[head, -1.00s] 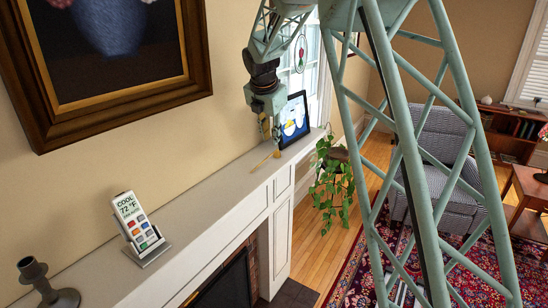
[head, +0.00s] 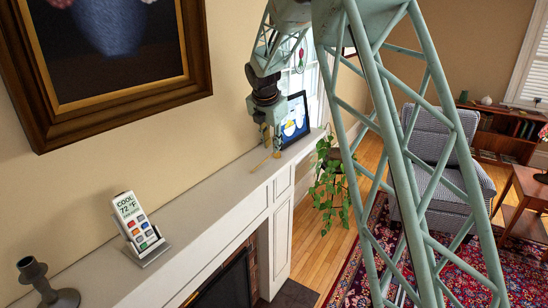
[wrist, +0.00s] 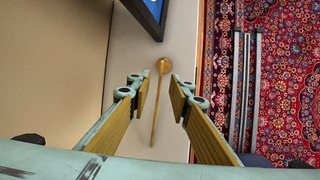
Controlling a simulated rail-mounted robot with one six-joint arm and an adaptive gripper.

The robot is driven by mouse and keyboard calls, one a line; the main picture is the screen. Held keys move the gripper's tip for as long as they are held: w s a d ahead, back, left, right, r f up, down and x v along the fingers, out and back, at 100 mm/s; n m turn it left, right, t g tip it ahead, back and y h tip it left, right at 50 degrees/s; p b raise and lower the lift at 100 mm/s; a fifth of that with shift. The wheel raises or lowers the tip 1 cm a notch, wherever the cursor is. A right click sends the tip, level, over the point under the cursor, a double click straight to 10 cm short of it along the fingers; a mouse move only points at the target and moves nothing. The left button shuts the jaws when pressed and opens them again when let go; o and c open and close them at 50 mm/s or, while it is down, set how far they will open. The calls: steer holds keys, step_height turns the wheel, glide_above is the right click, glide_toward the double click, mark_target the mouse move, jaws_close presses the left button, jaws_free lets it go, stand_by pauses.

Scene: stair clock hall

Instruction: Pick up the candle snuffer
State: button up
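The candle snuffer (wrist: 156,105) is a thin brass-coloured rod with a small rounded cup at its far end. It lies on the pale mantel shelf (head: 190,190). In the head view the snuffer (head: 262,162) shows only as a short thin line below my gripper. My gripper (head: 270,140) is above the far part of the mantel, pointing down. In the wrist view my gripper (wrist: 159,100) is open, with its two yellowish finger pads on either side of the snuffer's handle. There are visible gaps on both sides, and nothing is held.
A framed picture (head: 294,120) stands on the mantel just beyond my gripper. The wall is close on the left. A trailing plant (head: 328,185) hangs past the mantel's far end.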

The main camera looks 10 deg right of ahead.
mark_target(273, 160)
steer(key=shift+x, duration=2.2)
steer(key=shift+s, duration=0.1)
steer(key=shift+c, duration=0.3)
jaws_close()
